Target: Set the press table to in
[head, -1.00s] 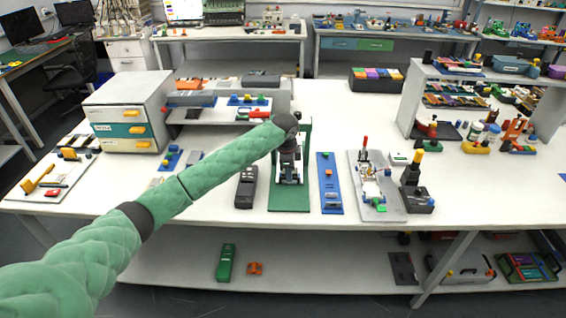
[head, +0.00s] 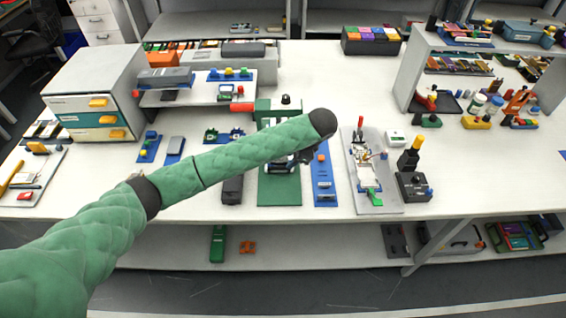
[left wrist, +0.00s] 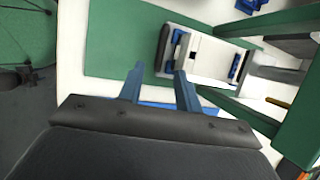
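The green press (head: 280,188) stands near the front edge of the bench, with a red handle (head: 242,107) at its upper left. My left forearm crosses in front of it and hides its middle. In the left wrist view the press's green base (left wrist: 115,40) carries a pale press table (left wrist: 208,58) with a blue part at its near end, beside green frame bars. My left gripper (head: 308,156) is at the press's right side, above the blue strip. Its two blue fingers (left wrist: 158,82) are apart with nothing between them, and apart from the press table. My right gripper is out of view.
A blue strip (head: 324,188) lies right of the press, then a grey board (head: 381,202) with a small fixture and a black device (head: 413,187). A dark handheld device (head: 232,189) lies left of the press. A drawer cabinet (head: 92,83) stands at the left.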

